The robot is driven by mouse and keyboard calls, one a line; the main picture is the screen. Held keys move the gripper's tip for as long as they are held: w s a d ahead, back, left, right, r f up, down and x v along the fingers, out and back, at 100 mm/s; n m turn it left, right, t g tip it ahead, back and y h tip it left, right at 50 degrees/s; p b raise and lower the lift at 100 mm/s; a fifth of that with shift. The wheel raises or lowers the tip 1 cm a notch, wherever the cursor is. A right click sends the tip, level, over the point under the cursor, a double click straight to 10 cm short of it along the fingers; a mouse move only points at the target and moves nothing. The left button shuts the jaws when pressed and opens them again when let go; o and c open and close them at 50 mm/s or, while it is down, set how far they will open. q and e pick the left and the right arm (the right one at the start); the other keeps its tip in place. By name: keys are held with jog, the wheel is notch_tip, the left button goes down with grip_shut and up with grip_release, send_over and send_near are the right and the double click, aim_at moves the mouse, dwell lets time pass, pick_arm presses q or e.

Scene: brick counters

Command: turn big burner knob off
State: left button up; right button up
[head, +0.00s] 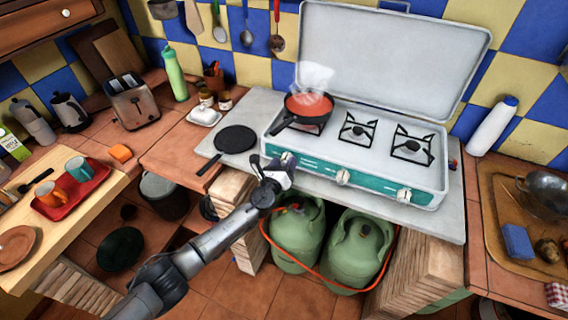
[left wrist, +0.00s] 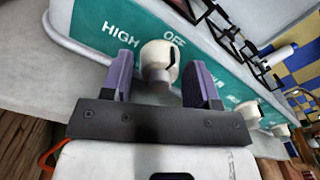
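The camping stove (head: 440,178) has a teal front panel with three white knobs. My left gripper (head: 281,165) is open at the left end of the panel, partly covering that knob in the head view. The middle knob (head: 343,177) and right knob (head: 404,195) are clear of it. My right gripper is out of view.
Steam rises from the pan. A black flat pan (head: 235,139) lies left of the stove. Two green gas bottles (head: 359,250) with an orange hose stand below. The stove lid (head: 390,55) stands open behind. The space before the other knobs is free.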

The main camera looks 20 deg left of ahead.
pick_arm(q)
jog(key=shift+o, duration=0.7)
jog(key=shift+s, duration=0.2)
jog(key=s+p, duration=0.3)
jog(key=s, duration=1)
jog(key=shift+s+a+p, duration=0.2)
jog(key=shift+a+p, duration=0.2)
